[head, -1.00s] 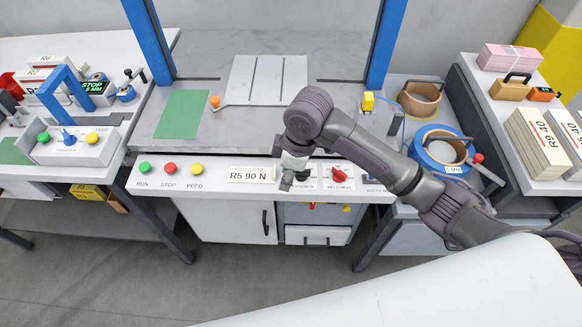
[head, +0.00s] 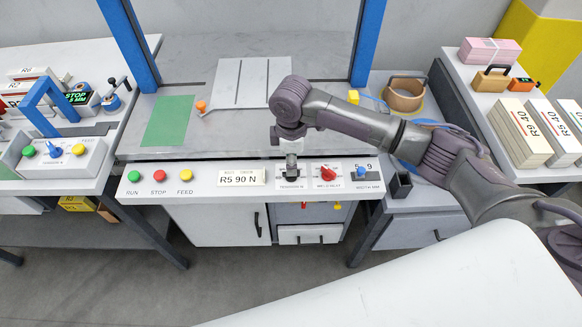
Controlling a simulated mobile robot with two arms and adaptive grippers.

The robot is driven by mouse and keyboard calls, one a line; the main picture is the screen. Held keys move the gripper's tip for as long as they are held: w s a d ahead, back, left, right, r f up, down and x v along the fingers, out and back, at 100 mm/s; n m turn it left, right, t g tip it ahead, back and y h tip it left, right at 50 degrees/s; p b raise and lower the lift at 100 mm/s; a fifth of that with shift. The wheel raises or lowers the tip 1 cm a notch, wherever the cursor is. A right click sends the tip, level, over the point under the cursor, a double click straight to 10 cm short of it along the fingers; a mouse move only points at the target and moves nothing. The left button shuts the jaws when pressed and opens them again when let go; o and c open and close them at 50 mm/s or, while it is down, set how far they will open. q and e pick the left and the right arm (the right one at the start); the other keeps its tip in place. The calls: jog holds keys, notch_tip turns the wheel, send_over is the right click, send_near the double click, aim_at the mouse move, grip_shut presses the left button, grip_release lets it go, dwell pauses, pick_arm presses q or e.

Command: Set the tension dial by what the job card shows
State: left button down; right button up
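The job card (head: 242,179) on the front panel of the middle machine reads "R5 90 N", with smaller print above it that I cannot read. The tension dial (head: 291,181) is a dark knob just right of the card, labelled TENSION N. My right gripper (head: 291,167) points down right at this dial and hides part of it, including its pointer. Its fingers look narrow together, but I cannot tell whether they grip the knob. My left gripper is not in view.
Right of the dial are a red knob (head: 328,173) and a blue width knob (head: 362,172). Green (head: 134,176), red (head: 159,175) and yellow (head: 185,174) buttons sit left of the card. A blue post (head: 367,45) rises behind my arm. A tape roll (head: 404,93) stands at right.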

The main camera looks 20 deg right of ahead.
jog(key=shift+f, duration=1.95)
grip_shut()
